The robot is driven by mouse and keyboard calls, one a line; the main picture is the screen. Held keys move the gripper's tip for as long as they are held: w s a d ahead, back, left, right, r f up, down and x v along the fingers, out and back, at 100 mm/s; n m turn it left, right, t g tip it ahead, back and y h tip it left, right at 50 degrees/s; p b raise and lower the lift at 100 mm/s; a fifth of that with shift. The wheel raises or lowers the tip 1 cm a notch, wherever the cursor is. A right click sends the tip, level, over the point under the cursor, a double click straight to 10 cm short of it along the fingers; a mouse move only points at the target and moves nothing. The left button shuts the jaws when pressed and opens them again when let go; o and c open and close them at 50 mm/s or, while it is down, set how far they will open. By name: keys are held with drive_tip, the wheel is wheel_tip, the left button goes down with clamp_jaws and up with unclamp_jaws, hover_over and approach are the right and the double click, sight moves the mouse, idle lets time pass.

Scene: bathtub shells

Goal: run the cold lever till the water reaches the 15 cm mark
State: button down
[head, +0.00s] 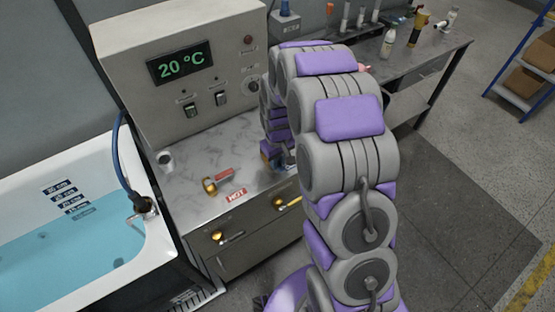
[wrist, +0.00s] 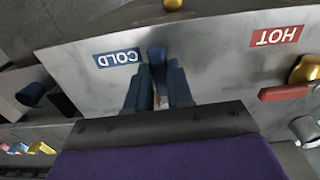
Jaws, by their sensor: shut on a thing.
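In the wrist view the blue cold lever (wrist: 157,57) stands between the two fingers of my gripper (wrist: 156,88), which is shut on it. The COLD label (wrist: 117,58) is just left of it. In the head view my gripper (head: 277,157) is mostly hidden behind my arm, at the right end of the counter. The white tub (head: 98,152) at left holds blue water (head: 75,250). Dark depth tags (head: 70,201) run down its inner wall; the water surface lies around the lowest tags, too small to read surely.
The red hot lever (head: 222,175) on its brass valve sits left of my gripper, by the HOT label (head: 236,194). A control box (head: 190,65) reads 20 °C. A blue hose (head: 117,155) runs to the tub rim. A bench (head: 405,60) with bottles stands behind; floor at right is clear.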

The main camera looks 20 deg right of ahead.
drive_tip(key=shift+d, duration=0.1)
idle(0.5)
drive_tip(key=n+p, duration=0.1)
drive_tip(key=w+d+n+p, duration=0.1)
drive_tip(key=n, duration=0.1)
drive_tip(key=d+n+p, duration=0.1)
drive_tip(key=shift+w+r+n, duration=0.15)
drive_tip(key=shift+w+n, duration=0.05)
drive_tip(key=shift+n, duration=0.1)
drive_tip(key=n, duration=0.1)
drive_tip(key=w+d+n+p, duration=0.1)
drive_tip(key=shift+n, duration=0.4)
drive_tip(key=n+p, duration=0.1)
drive_tip(key=w+n, duration=0.1)
drive_tip(key=shift+w+d+n+p, duration=0.2)
drive_tip(key=shift+d+n+p, duration=0.05)
drive_tip(key=shift+n+p, duration=0.15)
drive_tip(key=w+n, duration=0.2)
drive_tip(key=n, duration=0.1)
drive_tip(key=shift+d, duration=0.2)
drive_tip(key=shift+w+a+n+b, duration=0.15)
drive_tip(key=shift+w+n, duration=0.4)
drive_tip(key=shift+n, duration=0.6)
drive_tip(key=shift+w+n+b, duration=0.15)
drive_tip(key=shift+w+n, duration=0.35)
drive_tip(key=shift+n, duration=0.65)
drive_tip(key=c, duration=1.1)
unclamp_jaws()
drive_tip(key=shift+o, duration=0.5)
